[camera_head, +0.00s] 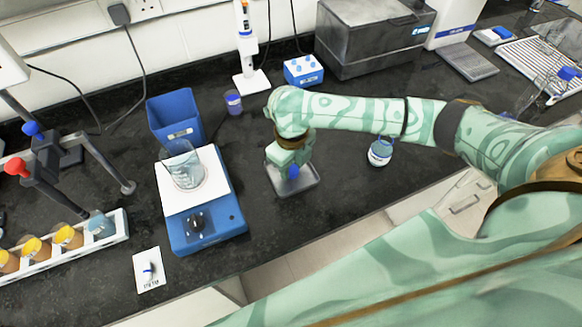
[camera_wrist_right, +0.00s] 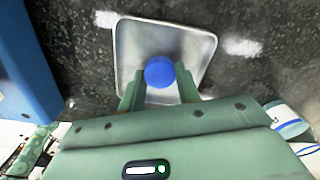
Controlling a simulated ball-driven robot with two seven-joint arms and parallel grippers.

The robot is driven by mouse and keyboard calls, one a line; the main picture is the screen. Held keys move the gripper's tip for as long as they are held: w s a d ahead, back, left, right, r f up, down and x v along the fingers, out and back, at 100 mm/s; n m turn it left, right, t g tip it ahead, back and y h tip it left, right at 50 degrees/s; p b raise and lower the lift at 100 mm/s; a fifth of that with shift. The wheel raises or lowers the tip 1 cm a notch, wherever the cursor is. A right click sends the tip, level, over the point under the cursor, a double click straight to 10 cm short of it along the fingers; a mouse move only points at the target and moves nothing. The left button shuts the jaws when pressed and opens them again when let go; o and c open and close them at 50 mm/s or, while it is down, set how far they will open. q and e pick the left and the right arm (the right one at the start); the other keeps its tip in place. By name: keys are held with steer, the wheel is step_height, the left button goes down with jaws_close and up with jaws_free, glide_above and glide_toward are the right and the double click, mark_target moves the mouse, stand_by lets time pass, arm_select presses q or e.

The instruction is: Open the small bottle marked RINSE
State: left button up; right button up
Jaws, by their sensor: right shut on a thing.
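My right gripper (camera_head: 292,160) points down over a small grey metal tray (camera_head: 308,184). It is shut on a round blue cap (camera_head: 293,172), which also shows between the fingers in the right wrist view (camera_wrist_right: 159,72). Whether anything is under the cap is hidden. A small clear bottle (camera_head: 380,152) with a blue and white label stands on the bench to the right of the tray, below my right forearm. Its label is too small to read. The bottle shows partly at the right edge of the right wrist view (camera_wrist_right: 287,122). My left gripper is out of view.
Left of the tray is a blue stirrer (camera_head: 207,232) with a glass beaker (camera_head: 185,170) on its white top. A blue bin (camera_head: 176,115), a purple-labelled pot (camera_head: 233,102) and a blue rack (camera_head: 303,70) stand behind. A white card (camera_head: 148,270) lies near the front edge.

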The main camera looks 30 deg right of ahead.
mark_target(291, 169)
steer(key=shift+f, duration=0.25)
steer(key=o, duration=1.1)
steer(key=shift+f, duration=0.1)
steer(key=shift+c, duration=0.2)
step_height(291, 169, up, 12)
steer(key=p, duration=0.4)
